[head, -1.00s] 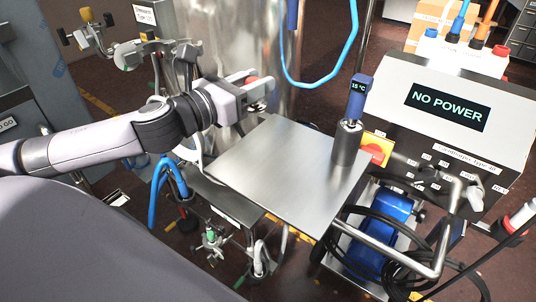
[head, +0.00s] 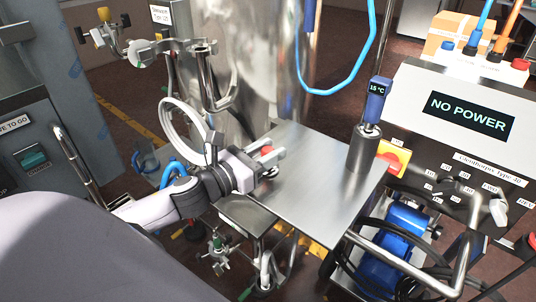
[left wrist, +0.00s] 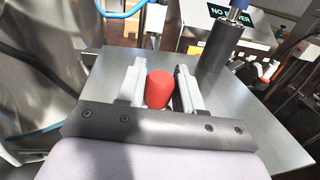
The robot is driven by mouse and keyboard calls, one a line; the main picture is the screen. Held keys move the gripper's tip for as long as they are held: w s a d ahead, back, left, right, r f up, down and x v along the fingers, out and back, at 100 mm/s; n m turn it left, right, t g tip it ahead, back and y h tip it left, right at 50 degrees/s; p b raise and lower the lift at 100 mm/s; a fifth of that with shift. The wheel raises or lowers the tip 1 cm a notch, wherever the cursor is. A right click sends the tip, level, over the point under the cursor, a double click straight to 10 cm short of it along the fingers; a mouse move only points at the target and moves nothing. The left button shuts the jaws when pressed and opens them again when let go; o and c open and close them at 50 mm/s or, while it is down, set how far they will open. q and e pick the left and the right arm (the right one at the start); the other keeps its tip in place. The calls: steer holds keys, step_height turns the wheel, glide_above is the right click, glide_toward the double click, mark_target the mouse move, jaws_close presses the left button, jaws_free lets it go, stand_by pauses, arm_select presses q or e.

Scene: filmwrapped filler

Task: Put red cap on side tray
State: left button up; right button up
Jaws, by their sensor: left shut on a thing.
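The red cap (head: 266,150) is between the fingers of my left gripper (head: 272,160), which is shut on it. In the left wrist view the red cap (left wrist: 158,88) shows as a rounded red piece between the two pale fingers of the left gripper (left wrist: 160,78). I cannot tell whether the cap touches the plate. My right gripper is not in view.
A steel cylinder (head: 362,150) with a blue 15 °C thermometer (head: 377,100) stands on the tray's right back part. The steel vessel (head: 245,80) rises behind. A control box reading NO POWER (head: 465,115) is at the right. The tray's middle and front are clear.

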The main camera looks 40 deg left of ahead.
arm_select(q)
steer(key=shift+f, duration=0.15)
steer(key=shift+f, duration=0.15)
steer(key=o, duration=1.1)
steer(key=shift+r, duration=0.35)
steer(key=shift+s+a+f, duration=0.1)
steer(key=shift+s+f, duration=0.1)
steer(key=shift+s, duration=0.5)
steer(key=shift+b+v, duration=0.9)
steer(key=shift+v, duration=4.4)
